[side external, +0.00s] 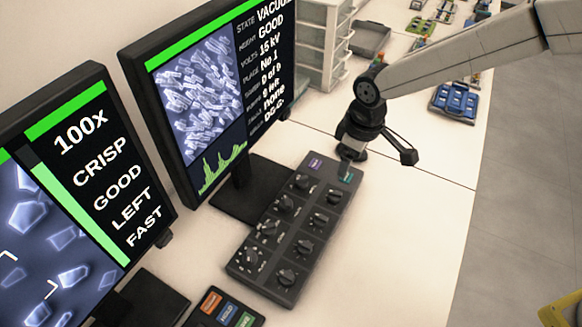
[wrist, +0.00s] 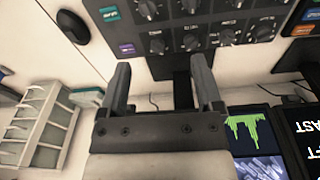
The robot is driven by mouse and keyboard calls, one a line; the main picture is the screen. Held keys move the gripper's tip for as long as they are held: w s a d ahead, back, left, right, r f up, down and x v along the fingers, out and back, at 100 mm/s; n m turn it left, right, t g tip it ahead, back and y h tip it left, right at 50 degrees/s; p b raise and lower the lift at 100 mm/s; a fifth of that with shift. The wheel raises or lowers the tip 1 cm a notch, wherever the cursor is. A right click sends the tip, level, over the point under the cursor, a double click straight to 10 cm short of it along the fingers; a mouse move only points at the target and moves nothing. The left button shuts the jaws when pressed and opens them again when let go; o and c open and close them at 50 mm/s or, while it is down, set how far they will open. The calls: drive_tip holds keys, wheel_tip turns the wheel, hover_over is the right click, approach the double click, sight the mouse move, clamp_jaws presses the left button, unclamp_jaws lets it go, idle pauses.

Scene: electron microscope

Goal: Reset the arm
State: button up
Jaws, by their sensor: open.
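My gripper (side external: 349,152) is near the far end of the black knob panel (side external: 318,237) in the side view, by its purple and green labels. In the wrist view the two fingers of my gripper (wrist: 160,75) are apart with nothing between them. The knob panel (wrist: 210,45) lies beyond the fingertips at the top of that view. Whether the fingers touch the panel cannot be told. My arm reaches in from the upper right in the side view.
Two monitors stand on the left, one reading VACUUM GOOD (side external: 205,95), one reading 100x CRISP (side external: 85,190). A small button box (side external: 228,312) is at the front. White drawers (side external: 325,40), a grey tray (side external: 370,38) and a blue tray (side external: 456,100) are behind. Table right of the panel is clear.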

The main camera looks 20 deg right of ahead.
drive_tip(key=s+d+r+m, duration=0.1)
drive_tip(key=s+d+m, duration=0.3)
drive_tip(key=s+d, duration=0.3)
drive_tip(key=s+d+r+m+t, duration=0.1)
drive_tip(key=s+d+m, duration=0.3)
drive_tip(key=d, duration=1.2)
drive_tip(key=s+r, duration=0.1)
drive_tip(key=s, duration=0.3)
drive_tip(key=shift+s+d+r+t+h, duration=0.2)
drive_tip(key=shift+s+d+t+h, duration=0.05)
drive_tip(key=shift+d+t+h, duration=0.05)
